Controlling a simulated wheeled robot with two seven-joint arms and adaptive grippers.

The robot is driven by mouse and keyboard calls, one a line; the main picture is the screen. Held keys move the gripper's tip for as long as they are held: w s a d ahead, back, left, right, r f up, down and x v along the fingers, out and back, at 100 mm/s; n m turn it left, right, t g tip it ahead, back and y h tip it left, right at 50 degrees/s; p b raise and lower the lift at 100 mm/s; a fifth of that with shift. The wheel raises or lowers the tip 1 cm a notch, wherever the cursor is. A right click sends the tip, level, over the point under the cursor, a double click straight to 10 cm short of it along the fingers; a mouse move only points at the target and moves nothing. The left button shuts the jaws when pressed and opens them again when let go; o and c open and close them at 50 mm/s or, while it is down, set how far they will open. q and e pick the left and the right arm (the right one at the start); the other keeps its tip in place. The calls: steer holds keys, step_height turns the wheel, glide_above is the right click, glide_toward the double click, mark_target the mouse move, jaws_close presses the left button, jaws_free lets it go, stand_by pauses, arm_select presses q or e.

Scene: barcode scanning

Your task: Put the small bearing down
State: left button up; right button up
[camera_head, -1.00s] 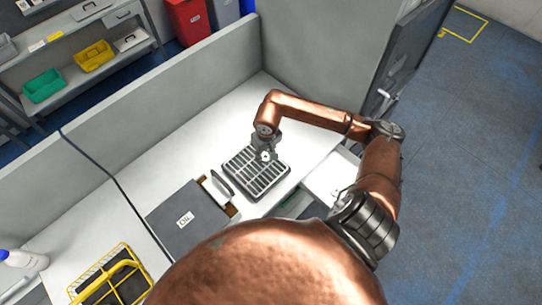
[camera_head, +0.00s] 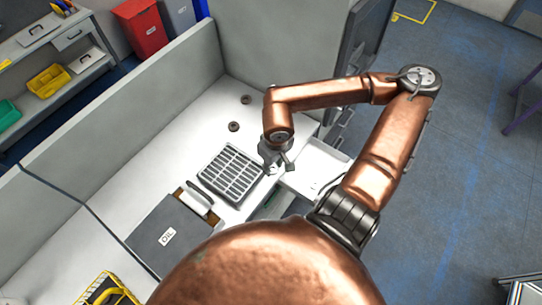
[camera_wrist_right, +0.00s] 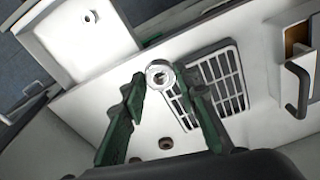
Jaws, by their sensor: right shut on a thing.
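The small bearing (camera_wrist_right: 160,74), a shiny metal ring, sits between the fingertips of my right gripper (camera_wrist_right: 164,78) in the right wrist view. My right gripper is shut on it. In the head view my right gripper (camera_head: 272,164) holds the bearing (camera_head: 272,170) beside the right edge of the grey slotted tray (camera_head: 203,178). The tray also shows behind the fingers in the right wrist view (camera_wrist_right: 222,45). The bearing's height above the table is hard to tell. My left gripper is not in view.
Two dark rings (camera_head: 234,127) (camera_head: 246,99) lie on the white table behind the tray. A white open drawer or tray (camera_head: 313,168) is right of my gripper. Grey partitions bound the table.

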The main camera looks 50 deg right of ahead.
steer(key=shift+s+d+r, duration=0.15)
steer(key=shift+s+r, duration=0.05)
steer(key=shift+s, duration=0.25)
steer(key=shift+d+f+m+p, duration=0.3)
steer(key=shift+m+p, duration=0.2)
steer(key=shift+m, duration=0.2)
steer(key=s+d+f+m+g+h+p, duration=0.1)
steer(key=s+d+f+m+p, duration=0.5)
steer(key=s+d+f+m, duration=0.8)
steer(key=m, duration=0.2)
glide_above(327, 168)
steer(key=a, duration=0.1)
step_height(327, 168, down, 6)
steer(key=shift+a+f, duration=0.1)
steer(key=shift+f, duration=0.05)
steer(key=shift+w+d+f, duration=0.1)
steer(key=shift+d+f, duration=0.2)
steer(key=shift+f, duration=0.2)
step_height(327, 168, down, 3)
steer(key=shift+r+p, duration=0.15)
steer(key=shift+p, duration=0.5)
steer(key=shift+f, duration=0.2)
